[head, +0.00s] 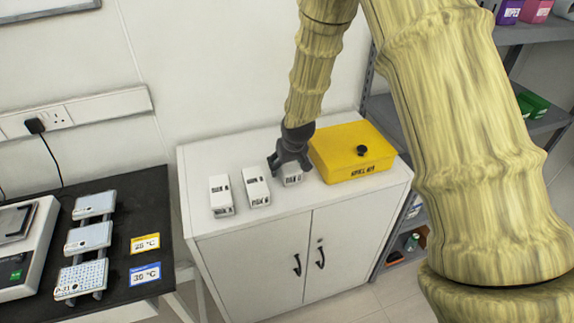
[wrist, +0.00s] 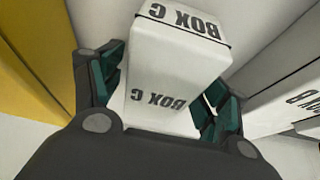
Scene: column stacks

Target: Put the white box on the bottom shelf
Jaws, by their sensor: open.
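Three white boxes stand in a row on the white cabinet. The right one (head: 293,180) is at my gripper (head: 288,170), which partly hides it. In the wrist view this box reads "BOX C" (wrist: 165,92), and it sits between my open fingers, green pads on both sides. I cannot tell whether the pads touch it. The middle box (head: 256,188) and left box (head: 221,196) stand to its left; one marked "B" shows at the right edge of the wrist view (wrist: 300,100). The bottom shelf (head: 396,263) of the grey rack is partly hidden by my arm.
The cabinet top (head: 235,150) is bare behind the boxes. The grey rack (head: 545,120) at the right holds coloured boxes. A black bench (head: 125,215) with plates and a scale stands at left.

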